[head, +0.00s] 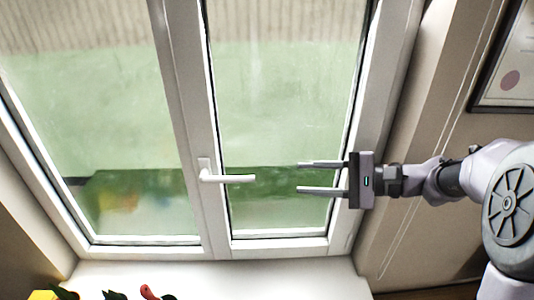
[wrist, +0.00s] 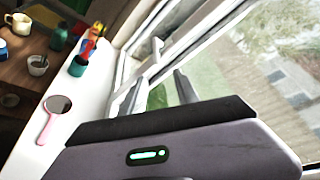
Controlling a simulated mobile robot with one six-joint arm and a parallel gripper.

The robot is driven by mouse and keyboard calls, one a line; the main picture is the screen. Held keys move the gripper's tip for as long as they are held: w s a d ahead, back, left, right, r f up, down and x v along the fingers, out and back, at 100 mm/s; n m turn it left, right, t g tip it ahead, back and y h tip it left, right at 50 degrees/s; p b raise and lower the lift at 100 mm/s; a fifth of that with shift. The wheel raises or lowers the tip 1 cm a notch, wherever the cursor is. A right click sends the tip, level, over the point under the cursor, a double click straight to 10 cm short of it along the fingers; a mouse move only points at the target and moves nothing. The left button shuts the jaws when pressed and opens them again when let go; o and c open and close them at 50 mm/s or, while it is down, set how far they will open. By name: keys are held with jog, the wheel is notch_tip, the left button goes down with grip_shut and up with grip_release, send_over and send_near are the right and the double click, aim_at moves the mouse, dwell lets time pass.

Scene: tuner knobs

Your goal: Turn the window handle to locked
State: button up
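The white window handle (head: 228,178) is mounted on the middle post of the window frame in the head view. Its lever lies level and points right, towards my gripper. My gripper (head: 298,177) is open and empty. Its two fingers point left, one above the other, with the handle's tip level with the gap between them. The fingertips are apart from the handle, a short way to its right.
A white sill (head: 230,278) runs below the window. A wooden table with mugs is at the far left in the wrist view. A framed paper (head: 508,60) hangs on the right wall.

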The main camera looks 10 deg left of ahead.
aim_at(246, 179)
jog(key=x, duration=1.7)
jog(key=shift+s+f, duration=0.2)
jog(key=shift+s, duration=0.15)
jog(key=shift+d, duration=0.1)
grip_shut()
